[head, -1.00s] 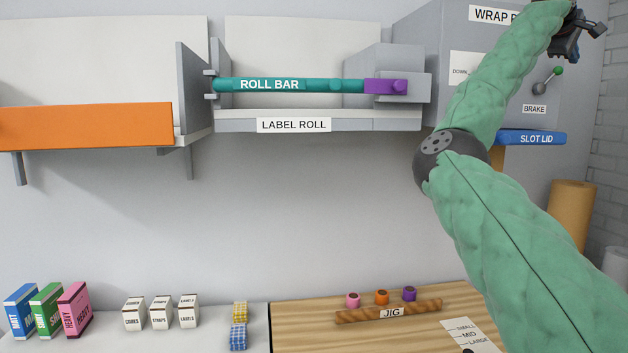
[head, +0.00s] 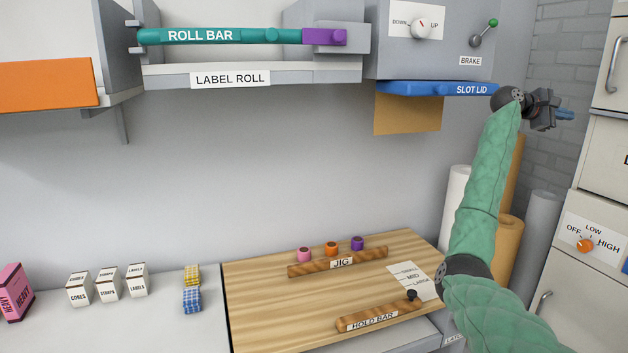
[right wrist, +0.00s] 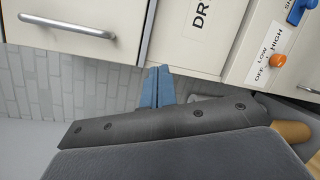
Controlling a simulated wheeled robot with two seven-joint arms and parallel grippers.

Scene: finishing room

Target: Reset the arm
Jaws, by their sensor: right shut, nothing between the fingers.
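My right arm, in a green padded sleeve, rises from the lower right of the head view. My right gripper (head: 564,114) is at the upper right, to the right of the blue slot lid (head: 430,88), pointing right toward the cabinet. Its blue fingers are together and empty. In the right wrist view the closed blue fingers (right wrist: 157,86) show in front of the brick wall and the cabinet fronts. My left gripper is in neither view.
The wooden board (head: 250,300) with the jig (head: 340,262) and hold bar (head: 380,316) lies below. Upright rolls (head: 540,225) stand behind my right arm. A cabinet (head: 595,230) with an orange knob (head: 586,246) is at right. The wall between shelf and counter is clear.

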